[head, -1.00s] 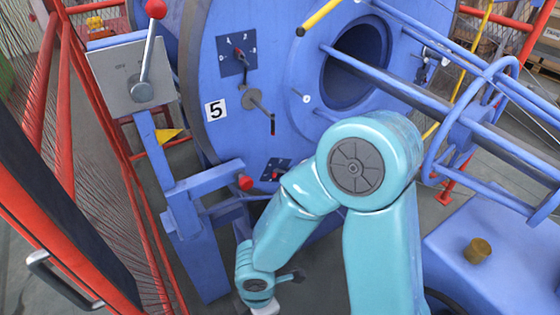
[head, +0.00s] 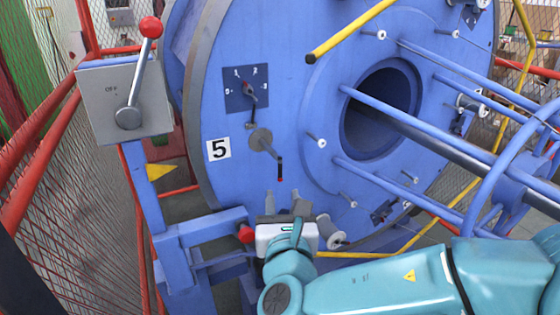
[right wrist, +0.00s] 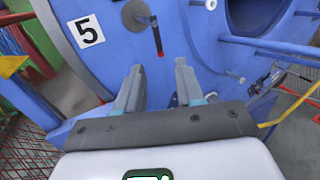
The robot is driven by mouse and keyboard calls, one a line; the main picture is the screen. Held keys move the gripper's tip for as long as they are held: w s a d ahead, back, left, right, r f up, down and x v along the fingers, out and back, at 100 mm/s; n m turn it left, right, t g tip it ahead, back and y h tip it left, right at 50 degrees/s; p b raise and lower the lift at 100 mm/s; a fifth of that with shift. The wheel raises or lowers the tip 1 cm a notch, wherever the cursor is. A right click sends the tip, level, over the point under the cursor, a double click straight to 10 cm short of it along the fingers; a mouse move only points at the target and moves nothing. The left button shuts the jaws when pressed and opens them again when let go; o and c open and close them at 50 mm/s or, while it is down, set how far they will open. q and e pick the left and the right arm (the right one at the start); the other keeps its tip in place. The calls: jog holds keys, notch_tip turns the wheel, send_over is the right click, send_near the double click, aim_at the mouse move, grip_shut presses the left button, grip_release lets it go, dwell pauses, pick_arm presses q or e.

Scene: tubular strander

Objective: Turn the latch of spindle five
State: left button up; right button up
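The spindle five latch (head: 262,142) is a grey disc with a thin arm ending in a dark handle with a red tip, right of the "5" label (head: 218,149) on the blue disc face. The arm slants down to the right and the handle hangs down. It also shows at the top of the right wrist view (right wrist: 140,16). My right gripper (head: 286,203) is below the latch, fingers pointing up at the disc. In the right wrist view its two fingers (right wrist: 158,82) stand apart with nothing between them. The left gripper is not in view.
A grey lever box (head: 110,100) with a red-knobbed lever stands left of the disc. A blue frame (head: 200,232) with a red knob is beside my right gripper. Blue bars (head: 420,120) and a yellow bar (head: 350,30) stick out from the disc. Red fencing is at left.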

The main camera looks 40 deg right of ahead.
aim_at(280, 178)
jog(key=x, duration=1)
jog(key=shift+w+d, duration=0.1)
jog(key=shift+w, duration=0.05)
grip_shut()
